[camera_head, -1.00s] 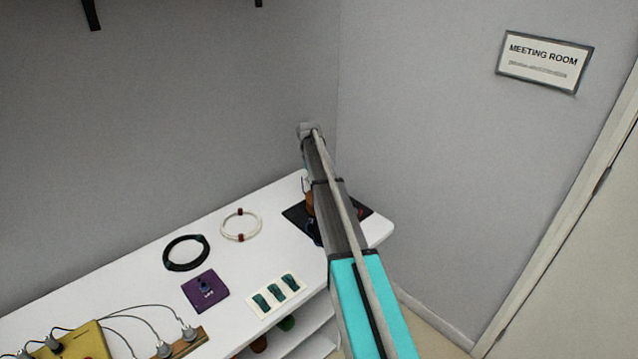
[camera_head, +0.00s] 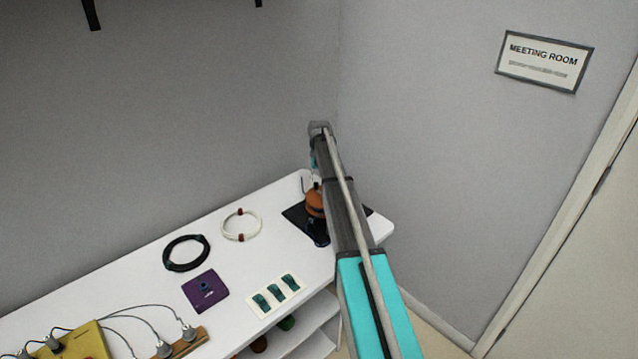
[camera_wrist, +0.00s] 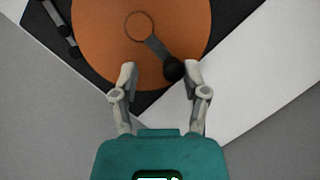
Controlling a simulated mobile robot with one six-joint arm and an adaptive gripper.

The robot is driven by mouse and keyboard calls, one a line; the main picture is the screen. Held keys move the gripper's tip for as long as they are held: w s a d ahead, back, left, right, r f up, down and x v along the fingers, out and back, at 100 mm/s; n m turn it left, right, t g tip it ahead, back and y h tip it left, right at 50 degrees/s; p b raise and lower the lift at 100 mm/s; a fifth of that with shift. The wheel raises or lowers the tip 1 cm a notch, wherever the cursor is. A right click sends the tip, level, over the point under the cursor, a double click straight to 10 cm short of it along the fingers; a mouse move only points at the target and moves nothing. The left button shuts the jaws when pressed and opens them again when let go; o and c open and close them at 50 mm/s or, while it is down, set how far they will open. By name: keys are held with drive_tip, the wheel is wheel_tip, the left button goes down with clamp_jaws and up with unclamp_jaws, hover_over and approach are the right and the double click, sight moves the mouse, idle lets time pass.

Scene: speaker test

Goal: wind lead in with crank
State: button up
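The orange reel (camera_head: 314,202) stands on a black base (camera_head: 304,225) at the far right end of the white table, partly hidden by my arm. In the wrist view the round orange reel top (camera_wrist: 105,45) carries a grey crank arm (camera_wrist: 154,43) with a black knob (camera_wrist: 174,69). My gripper (camera_wrist: 160,76) is open, one fingertip on each side of the knob, which is nearer the right finger. I cannot tell whether that finger touches it. The head view hides my fingers behind the arm. I cannot make out the lead on the reel.
On the white table (camera_head: 232,262) lie a black cable coil (camera_head: 186,268), a white cable coil (camera_head: 240,237), a purple box (camera_head: 203,295), a card with green pieces (camera_head: 259,303) and a yellow box with cables (camera_head: 88,345). Walls (camera_head: 420,150) stand close behind and right.

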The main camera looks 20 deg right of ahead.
drive_tip(key=a+p+v, duration=0.2)
drive_tip(key=p+v, duration=1.2)
drive_tip(key=v, duration=0.1)
drive_tip(key=shift+w+d+r+p, duration=0.2)
drive_tip(key=shift+w+r+p, duration=0.2)
drive_tip(key=shift+w, duration=0.1)
idle(1.5)
idle(0.5)
drive_tip(key=s+a+n+t, duration=0.1)
drive_tip(key=s+a, duration=0.6)
drive_tip(key=s, duration=0.6)
drive_tip(key=s+a+f+n+t+h, duration=0.1)
drive_tip(key=s+a+n, duration=0.1)
drive_tip(key=s+a, duration=0.6)
drive_tip(key=s+a+n+t, duration=0.1)
drive_tip(key=s+a, duration=0.6)
drive_tip(key=s, duration=1.3)
drive_tip(key=shift+a+f+n+t+h, duration=0.3)
drive_tip(key=shift+t+h, duration=0.1)
drive_tip(key=shift+t, duration=0.1)
